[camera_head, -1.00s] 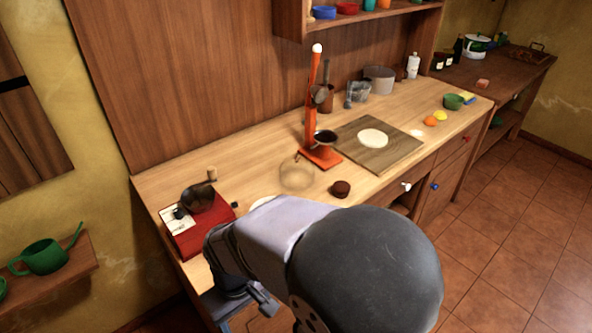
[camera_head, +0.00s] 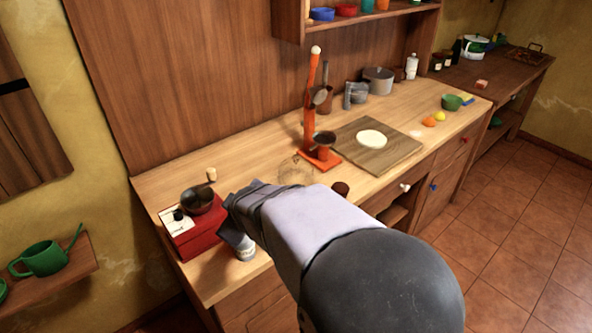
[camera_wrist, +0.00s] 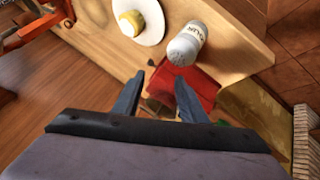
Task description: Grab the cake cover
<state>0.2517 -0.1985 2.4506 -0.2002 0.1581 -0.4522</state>
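A clear, dome-like glass shape (camera_head: 296,170), which looks like the cake cover, stands on the counter left of the orange press. It is faint, and my arm hides its lower part in the head view. I cannot make it out in the wrist view. My gripper (camera_wrist: 159,78) is open, with its two fingers apart and nothing between them. It is over the counter's front left, by the red grinder, to the left of the glass shape. In the head view my arm hides most of the gripper.
The red grinder (camera_head: 196,238) stands at the left end, also seen beneath my fingers. A white labelled jar (camera_wrist: 186,45) and a white plate (camera_wrist: 150,30) with a yellow piece (camera_wrist: 131,23) are close by. The orange press (camera_head: 320,158), brown cup-like item (camera_head: 341,187) and wooden board (camera_head: 401,146) stand right.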

